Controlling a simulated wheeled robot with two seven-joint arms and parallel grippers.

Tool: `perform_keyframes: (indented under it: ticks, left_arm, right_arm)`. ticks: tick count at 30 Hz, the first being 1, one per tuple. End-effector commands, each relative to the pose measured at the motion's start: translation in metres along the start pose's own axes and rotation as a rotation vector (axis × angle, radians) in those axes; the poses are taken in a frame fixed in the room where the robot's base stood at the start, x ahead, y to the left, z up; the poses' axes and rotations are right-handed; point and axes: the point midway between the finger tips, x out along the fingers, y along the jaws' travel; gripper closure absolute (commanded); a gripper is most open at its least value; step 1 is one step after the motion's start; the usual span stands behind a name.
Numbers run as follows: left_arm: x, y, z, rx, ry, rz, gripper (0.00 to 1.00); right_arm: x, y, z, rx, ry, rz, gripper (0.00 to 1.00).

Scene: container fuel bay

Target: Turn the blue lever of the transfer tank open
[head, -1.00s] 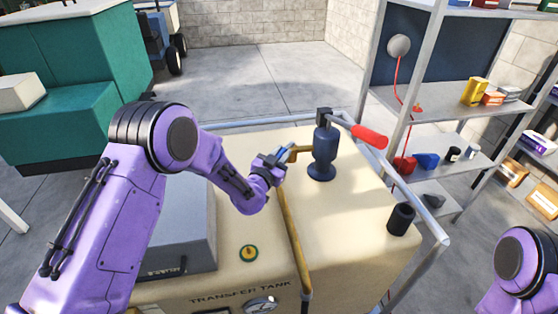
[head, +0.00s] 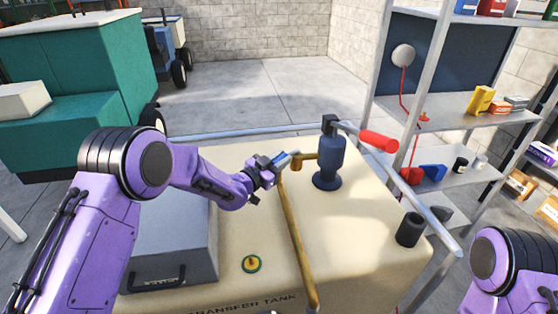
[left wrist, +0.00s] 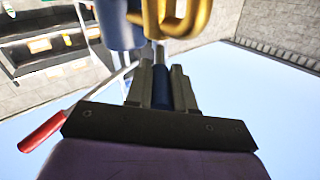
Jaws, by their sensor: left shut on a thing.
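The transfer tank (head: 370,213) is a cream box with a brass pipe (head: 296,235) running up its front and over its top. The blue lever (left wrist: 160,88) is at the brass valve (left wrist: 178,14) in the left wrist view. My left gripper (left wrist: 160,80) is shut on the lever, with a finger on each side. In the head view my left gripper (head: 282,163) is at the pipe's bend, left of the dark blue pump (head: 328,158); it mostly hides the lever. My right gripper is out of view.
The pump has a red-gripped handle (head: 378,141) reaching right. A black cup-like fitting (head: 409,230) stands on the tank's right side. A metal rail (head: 425,212) runs along the tank's edge. A shelf unit (head: 450,124) stands at right. Open floor (head: 270,95) lies behind.

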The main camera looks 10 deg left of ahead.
Motion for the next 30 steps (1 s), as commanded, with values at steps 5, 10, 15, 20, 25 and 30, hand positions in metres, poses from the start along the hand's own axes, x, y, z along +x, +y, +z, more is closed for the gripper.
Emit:
perform_keyframes:
  ticks: [5,10,15,20,25,30]
  left_arm:
    - [0.0,-0.001,-0.001,-0.001,0.002,-0.002,0.52]
    - [-0.001,-0.001,-0.001,-0.001,0.002,-0.002,0.52]
    - [0.0,-0.003,-0.01,0.001,0.004,-0.002,0.52]
    - [-0.009,-0.002,-0.047,0.001,0.006,-0.001,0.52]
    - [-0.035,0.012,-0.09,0.002,0.006,-0.002,0.52]
    - [-0.068,0.036,-0.116,0.0,0.004,-0.001,0.52]
  right_arm:
    - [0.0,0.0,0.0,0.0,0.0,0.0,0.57]
    - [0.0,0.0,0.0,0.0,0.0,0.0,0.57]
    - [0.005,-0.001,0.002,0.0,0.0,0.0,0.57]
    - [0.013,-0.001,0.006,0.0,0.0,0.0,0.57]
    - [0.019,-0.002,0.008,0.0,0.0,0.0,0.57]
    - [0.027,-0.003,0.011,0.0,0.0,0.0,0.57]
